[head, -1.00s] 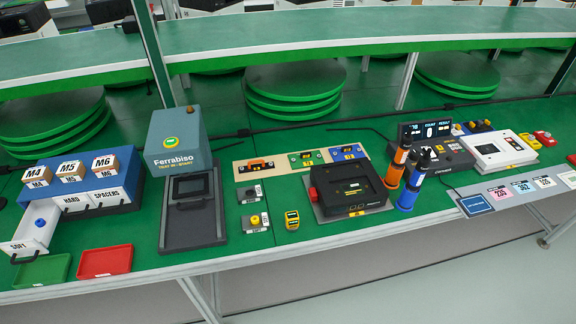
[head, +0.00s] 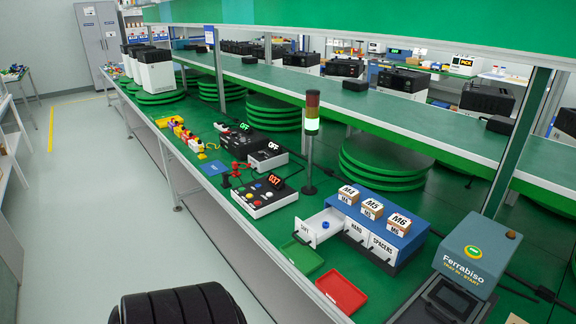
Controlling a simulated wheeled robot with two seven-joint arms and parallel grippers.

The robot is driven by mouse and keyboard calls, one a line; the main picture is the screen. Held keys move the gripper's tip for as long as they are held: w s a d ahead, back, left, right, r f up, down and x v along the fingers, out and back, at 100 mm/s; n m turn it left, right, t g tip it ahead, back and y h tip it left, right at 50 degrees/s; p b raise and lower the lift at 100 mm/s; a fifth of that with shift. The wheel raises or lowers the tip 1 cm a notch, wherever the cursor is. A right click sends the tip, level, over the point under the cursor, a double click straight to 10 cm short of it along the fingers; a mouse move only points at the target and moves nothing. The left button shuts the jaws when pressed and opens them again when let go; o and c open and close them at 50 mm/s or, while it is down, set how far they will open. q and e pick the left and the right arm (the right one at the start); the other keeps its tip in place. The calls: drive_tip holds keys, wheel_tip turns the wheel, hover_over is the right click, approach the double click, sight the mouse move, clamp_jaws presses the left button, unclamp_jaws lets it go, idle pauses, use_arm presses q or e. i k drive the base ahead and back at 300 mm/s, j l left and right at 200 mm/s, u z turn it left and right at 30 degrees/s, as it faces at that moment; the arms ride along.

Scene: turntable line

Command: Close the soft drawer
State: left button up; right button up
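The soft drawer (head: 318,228) is pulled out from the left end of the blue drawer unit (head: 397,214) on the green bench. Its white tray is open towards the front, with its label on the front face. A blue round item (head: 325,225) shows inside it. The hard drawer (head: 357,229) and spacers drawer (head: 383,246) beside it look shut. Neither of my grippers is in view. A black ribbed part at the bottom edge appears to be mine.
A green tray (head: 302,257) and a red tray (head: 341,291) lie in front of the drawers. A button box (head: 264,195) and a signal tower (head: 311,130) stand to the left. The Ferrabiso machine (head: 471,258) stands to the right. Open floor lies left of the bench.

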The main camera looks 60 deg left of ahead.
sight(311, 229)
drive_tip(key=u, duration=1.8)
